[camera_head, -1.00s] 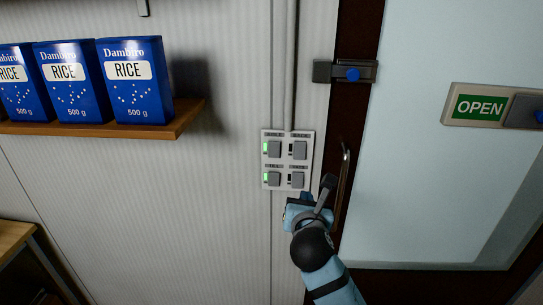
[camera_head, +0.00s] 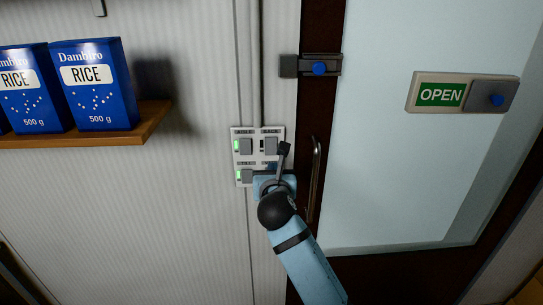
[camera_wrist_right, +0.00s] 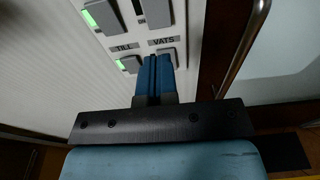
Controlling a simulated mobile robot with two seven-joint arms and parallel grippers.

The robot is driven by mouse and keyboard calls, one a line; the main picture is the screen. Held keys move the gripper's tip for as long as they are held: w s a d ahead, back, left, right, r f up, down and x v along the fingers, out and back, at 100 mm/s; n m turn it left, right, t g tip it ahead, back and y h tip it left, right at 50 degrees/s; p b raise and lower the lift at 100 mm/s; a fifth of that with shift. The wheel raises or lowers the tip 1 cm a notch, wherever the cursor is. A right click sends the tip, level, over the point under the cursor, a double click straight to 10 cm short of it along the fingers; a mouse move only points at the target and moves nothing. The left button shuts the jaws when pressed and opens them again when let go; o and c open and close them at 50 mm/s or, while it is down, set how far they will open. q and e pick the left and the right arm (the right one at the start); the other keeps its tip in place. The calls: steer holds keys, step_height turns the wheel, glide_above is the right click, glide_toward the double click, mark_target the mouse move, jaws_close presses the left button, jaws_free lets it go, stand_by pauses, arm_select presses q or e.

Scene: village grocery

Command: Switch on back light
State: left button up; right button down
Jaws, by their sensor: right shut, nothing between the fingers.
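A white switch panel (camera_head: 237,161) is on the wall left of the door, with two rows of grey rocker switches. The upper right switch (camera_head: 270,146), under a label that seems to read BACK, has a dark indicator. Both left switches have green lit indicators. In the right wrist view the lower switches are labelled TILL (camera_wrist_right: 129,63) and VATS (camera_wrist_right: 166,56). My right gripper (camera_wrist_right: 155,60) is shut and empty, its blue fingertips at the VATS switch; I cannot tell whether they touch. In the head view the right gripper (camera_head: 266,180) covers the lower right switch. My left gripper is not in view.
A door handle (camera_head: 315,180) stands close to the right of the gripper. Above it is a door bolt (camera_head: 319,67) with a blue knob. An OPEN sign (camera_head: 440,94) is on the door glass. A shelf (camera_head: 150,121) with blue rice boxes (camera_head: 97,85) is at left.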

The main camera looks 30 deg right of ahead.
mark_target(271, 154)
steer(key=p+x, duration=0.1)
steer(key=x, duration=0.7)
steer(key=shift+f, duration=0.1)
